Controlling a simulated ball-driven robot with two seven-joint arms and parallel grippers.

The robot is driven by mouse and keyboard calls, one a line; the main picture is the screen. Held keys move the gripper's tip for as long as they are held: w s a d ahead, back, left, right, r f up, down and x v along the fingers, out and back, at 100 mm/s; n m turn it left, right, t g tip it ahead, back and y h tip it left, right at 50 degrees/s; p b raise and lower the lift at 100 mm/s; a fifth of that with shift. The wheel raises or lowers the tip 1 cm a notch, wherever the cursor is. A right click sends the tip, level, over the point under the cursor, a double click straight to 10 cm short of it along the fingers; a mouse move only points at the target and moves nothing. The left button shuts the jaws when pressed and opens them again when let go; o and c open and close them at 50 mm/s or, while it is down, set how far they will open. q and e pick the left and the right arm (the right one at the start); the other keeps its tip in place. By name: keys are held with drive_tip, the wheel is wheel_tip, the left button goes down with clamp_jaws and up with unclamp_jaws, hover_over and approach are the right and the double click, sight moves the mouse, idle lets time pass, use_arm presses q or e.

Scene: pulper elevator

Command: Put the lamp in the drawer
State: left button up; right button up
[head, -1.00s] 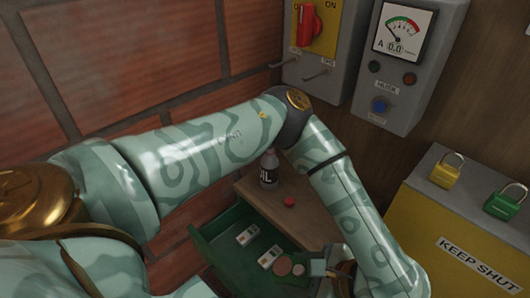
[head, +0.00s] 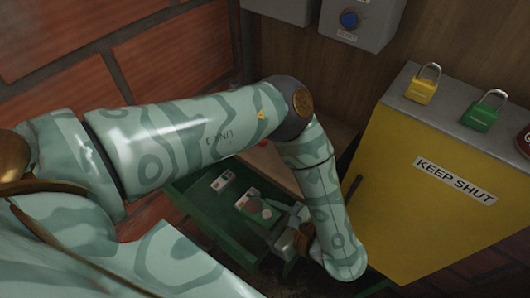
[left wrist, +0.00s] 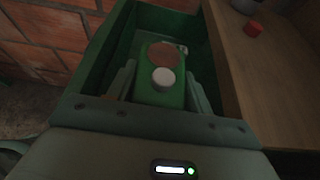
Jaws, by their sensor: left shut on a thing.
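My left gripper (head: 276,222) is over the open green drawer (head: 195,208) in the head view. In the left wrist view, its fingers (left wrist: 161,88) are shut on a green block-shaped body, which I take to be the lamp (left wrist: 158,97). The body has a reddish-brown disc and a pale round knob on its upper face. The lamp also shows small and partly hidden in the head view (head: 257,209). It appears over or inside the drawer; I cannot tell whether it touches the bottom. My right gripper is not in view.
Small white-faced pieces (head: 222,180) lie in the drawer. A wooden top (left wrist: 265,75) with a red cap (left wrist: 253,29) borders it. A yellow KEEP SHUT cabinet (head: 420,215) stands right, with yellow (head: 424,88) and green (head: 482,113) padlocks on top. A brick wall (head: 60,60) is at left.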

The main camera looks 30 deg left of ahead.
sight(264, 219)
use_arm(q)
drive_tip(key=shift+w+a+f, duration=0.2)
drive_tip(key=shift+f, duration=0.2)
drive_tip(key=shift+w+a+f, duration=0.15)
drive_tip(key=shift+w+f, duration=0.05)
drive_tip(key=shift+f, duration=0.2)
drive_tip(key=f+b, duration=0.3)
drive_tip(key=shift+w+a+f, duration=0.2)
drive_tip(key=shift+a+f, duration=0.1)
drive_tip(key=shift+f, duration=0.1)
drive_tip(key=shift+w+f, duration=0.1)
